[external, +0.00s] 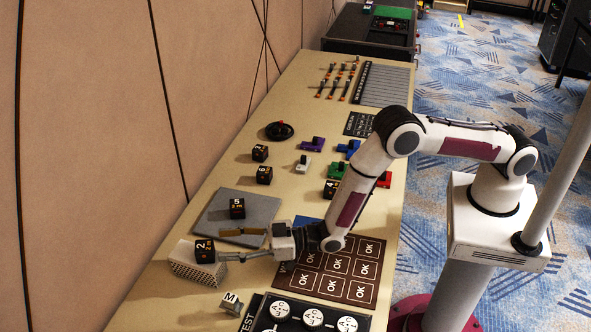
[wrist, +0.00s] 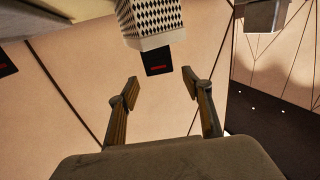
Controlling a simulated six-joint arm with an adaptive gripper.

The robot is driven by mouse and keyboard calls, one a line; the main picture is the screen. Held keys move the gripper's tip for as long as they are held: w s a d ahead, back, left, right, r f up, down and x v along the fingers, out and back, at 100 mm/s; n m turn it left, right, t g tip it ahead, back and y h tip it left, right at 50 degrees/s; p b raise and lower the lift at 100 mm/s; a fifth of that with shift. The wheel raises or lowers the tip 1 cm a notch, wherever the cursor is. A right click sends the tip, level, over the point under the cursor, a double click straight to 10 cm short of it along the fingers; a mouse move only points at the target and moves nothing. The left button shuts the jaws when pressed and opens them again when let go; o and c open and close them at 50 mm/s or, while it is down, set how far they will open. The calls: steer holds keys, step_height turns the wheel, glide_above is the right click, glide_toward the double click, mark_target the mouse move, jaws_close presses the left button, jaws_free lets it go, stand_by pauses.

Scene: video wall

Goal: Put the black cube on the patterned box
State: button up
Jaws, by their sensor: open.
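A black cube marked 2 (external: 203,250) sits on top of the white patterned box (external: 193,271) at the near left of the table. In the wrist view the black cube (wrist: 159,62) touches the end of the checkered patterned box (wrist: 150,23). My gripper (external: 224,246) is open, with its two fingers apart and nothing between them. It is just right of the cube and box in the external view. In the wrist view my gripper (wrist: 156,84) has the cube ahead of its open fingertips, apart from them.
A grey mat (external: 255,208) with a black cube marked 5 (external: 237,208) lies just behind my gripper. More black cubes (external: 260,153) stand farther back. A brown OK panel (external: 335,265) and a white M cube (external: 231,303) are nearby. A wall (external: 90,150) borders the table's left.

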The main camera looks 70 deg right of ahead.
steer(key=v, duration=0.9)
stand_by(1.0)
steer(key=w+d+r+m+g+h, duration=0.1)
steer(key=w+d+r+g+h, duration=0.15)
steer(key=d+r, duration=0.7)
steer(key=s+d+r+m+g+h, duration=0.1)
steer(key=s+d+r, duration=0.3)
steer(key=r, duration=0.2)
steer(key=s+d+r+g+h, duration=0.1)
steer(key=s+d+r+g, duration=0.15)
steer(key=d+r, duration=0.2)
steer(key=s+d+r+g, duration=0.1)
steer(key=s+d, duration=0.3)
steer(key=s, duration=0.7)
steer(key=s+d+r+m+g+h, duration=0.1)
steer(key=s+d, duration=0.4)
steer(key=s, duration=0.7)
steer(key=s+d+r+m+g+h, duration=0.1)
steer(key=s+d, duration=0.4)
steer(key=s, duration=0.7)
steer(key=shift+d+r+g, duration=0.25)
steer(key=shift+r+g, duration=0.45)
steer(key=shift+g, duration=0.3)
